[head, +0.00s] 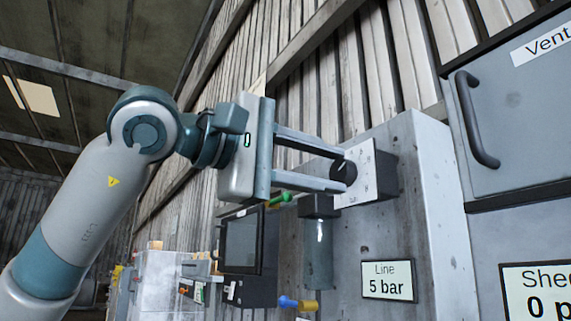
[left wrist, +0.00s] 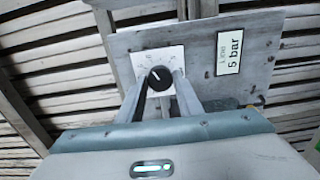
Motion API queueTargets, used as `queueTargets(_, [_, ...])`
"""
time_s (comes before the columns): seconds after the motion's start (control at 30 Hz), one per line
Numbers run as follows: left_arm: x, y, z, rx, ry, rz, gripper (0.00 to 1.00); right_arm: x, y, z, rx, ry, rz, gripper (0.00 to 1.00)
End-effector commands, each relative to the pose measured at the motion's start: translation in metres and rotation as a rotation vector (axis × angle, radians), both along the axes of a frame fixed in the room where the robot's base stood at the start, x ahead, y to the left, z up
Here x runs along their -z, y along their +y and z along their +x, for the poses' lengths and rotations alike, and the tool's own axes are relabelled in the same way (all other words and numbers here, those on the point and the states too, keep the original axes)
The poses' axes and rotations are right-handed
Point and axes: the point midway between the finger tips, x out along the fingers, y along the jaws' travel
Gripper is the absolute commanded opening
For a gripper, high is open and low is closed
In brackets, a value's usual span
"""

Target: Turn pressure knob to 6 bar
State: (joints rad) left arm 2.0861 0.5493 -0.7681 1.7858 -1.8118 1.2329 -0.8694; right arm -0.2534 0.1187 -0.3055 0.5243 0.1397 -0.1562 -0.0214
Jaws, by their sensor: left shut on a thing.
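The black pressure knob (head: 344,172) sits on a white dial plate (head: 368,177) on the grey panel. In the left wrist view the knob (left wrist: 160,78) shows a white pointer line, and the dial marks are too small to read. My left gripper (head: 345,170) has its two fingers on either side of the knob and is shut on it. The fingers also show in the left wrist view (left wrist: 160,88). A sign (head: 388,280) below the dial reads "Line 5 bar". My right gripper is not in view.
A grey cabinet door labelled "Vent" with a dark handle (head: 477,120) stands at the right. Below the dial are a cylindrical housing (head: 318,250), a dark screen (head: 241,242), and blue and yellow fittings (head: 298,304). A green fitting (head: 280,199) is just under the gripper.

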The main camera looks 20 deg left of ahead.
Motion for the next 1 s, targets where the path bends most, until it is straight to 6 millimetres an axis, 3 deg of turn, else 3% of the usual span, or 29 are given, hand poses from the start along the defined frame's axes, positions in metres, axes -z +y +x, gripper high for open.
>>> queueTargets(0.03, [-0.0064,0.0040,0.0006,-0.007,-0.022,0.004,0.10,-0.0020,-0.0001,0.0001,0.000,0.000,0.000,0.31])
queueTargets(0.63, [-0.0074,0.0047,0.0000,-0.006,-0.064,0.040,0.10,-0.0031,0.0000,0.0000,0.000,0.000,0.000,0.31])
queueTargets(0.67, [-0.0075,0.0047,0.0000,-0.006,-0.064,0.040,0.35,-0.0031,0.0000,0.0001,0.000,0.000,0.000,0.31])
queueTargets(0.73, [-0.0072,0.0045,-0.0002,-0.006,-0.064,0.041,0.51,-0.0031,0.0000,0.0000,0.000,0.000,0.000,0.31])
queueTargets(1.0, [-0.0035,0.0023,0.0000,-0.003,-0.059,0.048,0.51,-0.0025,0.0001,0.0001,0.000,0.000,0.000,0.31])
